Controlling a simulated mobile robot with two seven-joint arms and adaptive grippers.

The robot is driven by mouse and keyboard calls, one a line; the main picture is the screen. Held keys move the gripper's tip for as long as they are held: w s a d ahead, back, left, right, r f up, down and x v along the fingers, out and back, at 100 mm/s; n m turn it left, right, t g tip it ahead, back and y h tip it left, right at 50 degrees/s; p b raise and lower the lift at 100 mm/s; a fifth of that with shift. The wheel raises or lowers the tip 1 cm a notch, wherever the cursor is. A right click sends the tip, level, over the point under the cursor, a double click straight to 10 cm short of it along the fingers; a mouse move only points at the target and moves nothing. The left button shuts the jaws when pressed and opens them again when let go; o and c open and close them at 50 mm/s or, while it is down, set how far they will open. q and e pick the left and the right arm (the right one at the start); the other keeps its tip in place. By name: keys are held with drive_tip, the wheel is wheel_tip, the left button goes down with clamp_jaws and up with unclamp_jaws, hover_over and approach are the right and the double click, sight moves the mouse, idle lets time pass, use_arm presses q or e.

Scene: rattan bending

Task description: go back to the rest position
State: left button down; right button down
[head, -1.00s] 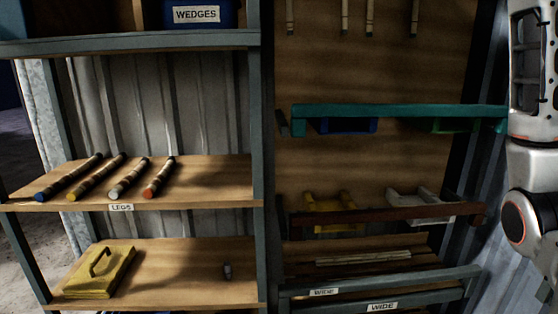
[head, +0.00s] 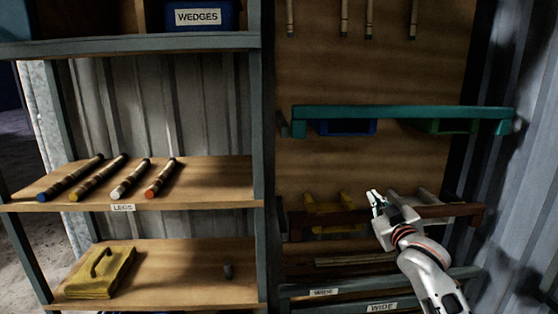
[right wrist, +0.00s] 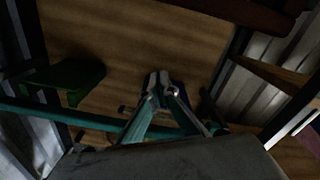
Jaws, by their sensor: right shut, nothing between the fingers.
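My right gripper (head: 377,201) is in the head view, in front of the brown rail on the right-hand rack. Its arm comes up from the bottom right. It is shut and empty. In the right wrist view the two fingers (right wrist: 163,88) meet at their tips, with a wooden back panel (right wrist: 130,40) beyond them. My left gripper is in neither view.
A teal rail (head: 400,112) and a brown rail (head: 460,212) cross the rack. Yellow (head: 325,206) and pale holders (head: 432,200) sit by the brown rail, partly hidden. Left, a shelf (head: 215,175) labelled LEGS bears several rods; a yellow case (head: 100,275) lies below.

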drive_tip(key=s+a+f+g, duration=0.2)
drive_tip(key=s+f, duration=0.6)
drive_tip(key=f, duration=0.5)
drive_tip(key=s+a+f+g, duration=0.2)
drive_tip(key=s+f, duration=0.5)
drive_tip(key=f, duration=0.6)
drive_tip(key=s+f+g, duration=0.1)
drive_tip(key=s+f, duration=0.4)
drive_tip(key=s, duration=0.3)
drive_tip(key=s+a+f+g+y, duration=0.1)
drive_tip(key=s+f, duration=0.4)
drive_tip(key=s, duration=0.4)
drive_tip(key=s+a+f+m+g, duration=0.1)
drive_tip(key=s+f, duration=0.5)
drive_tip(key=s, duration=0.3)
drive_tip(key=shift+a+y, duration=0.2)
drive_tip(key=shift+y, duration=0.1)
